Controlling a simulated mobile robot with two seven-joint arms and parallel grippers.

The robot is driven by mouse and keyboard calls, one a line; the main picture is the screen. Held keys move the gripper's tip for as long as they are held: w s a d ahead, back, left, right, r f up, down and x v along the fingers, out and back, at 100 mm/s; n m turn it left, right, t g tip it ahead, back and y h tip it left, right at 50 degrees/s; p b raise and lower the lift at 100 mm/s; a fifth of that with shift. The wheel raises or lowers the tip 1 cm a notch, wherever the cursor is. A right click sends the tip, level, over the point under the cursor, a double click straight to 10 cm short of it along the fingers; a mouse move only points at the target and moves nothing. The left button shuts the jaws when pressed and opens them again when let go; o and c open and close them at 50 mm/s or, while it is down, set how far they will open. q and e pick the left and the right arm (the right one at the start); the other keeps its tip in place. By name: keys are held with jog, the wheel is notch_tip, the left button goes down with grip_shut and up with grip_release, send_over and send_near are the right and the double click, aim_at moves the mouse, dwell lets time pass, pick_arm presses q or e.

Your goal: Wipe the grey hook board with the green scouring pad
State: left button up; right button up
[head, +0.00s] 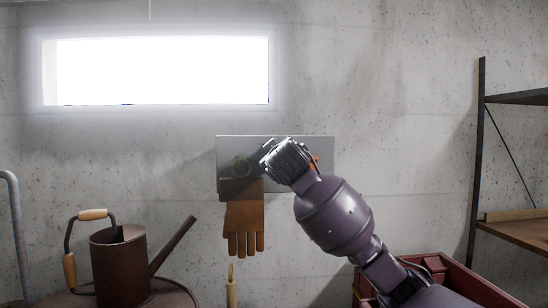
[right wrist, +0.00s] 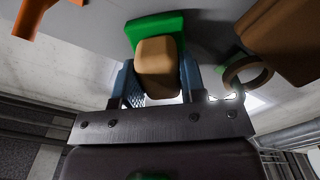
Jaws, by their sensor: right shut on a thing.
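The grey hook board (head: 310,143) is mounted on the concrete wall below the window; its grey face also fills the top of the right wrist view (right wrist: 205,14). My right gripper (head: 270,157) is in front of the board and covers its middle. In the right wrist view its fingers are shut on the tan block of the green scouring pad (right wrist: 148,27). The pad's green side faces the board, at or very close to its surface; I cannot tell whether they touch. My left gripper is not in view.
A brown glove (head: 243,222) hangs at the board's lower left, beside a round ring (head: 241,165). An orange thing (head: 316,162) is at the board's right. A rusty watering can (head: 120,265) stands lower left, a red crate (head: 455,282) lower right, and a shelf rack (head: 477,165) at right.

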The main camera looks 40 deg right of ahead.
jog(key=shift+s+d+r+p, duration=0.1)
jog(key=shift+s+d+p, duration=0.15)
jog(key=shift+s+d, duration=0.25)
jog(key=shift+s+d+r+p, duration=0.1)
jog(key=shift+s+d+p, duration=0.15)
jog(key=shift+d, duration=0.35)
jog(key=shift+w+a+f+p, duration=0.1)
jog(key=shift+w+a+p, duration=0.5)
jog(key=shift+w+a, duration=0.55)
jog(key=shift+w+a+p, duration=0.55)
jog(key=shift+w+a, duration=0.35)
jog(key=shift+a, duration=0.45)
jog(key=shift+v, duration=2.85)
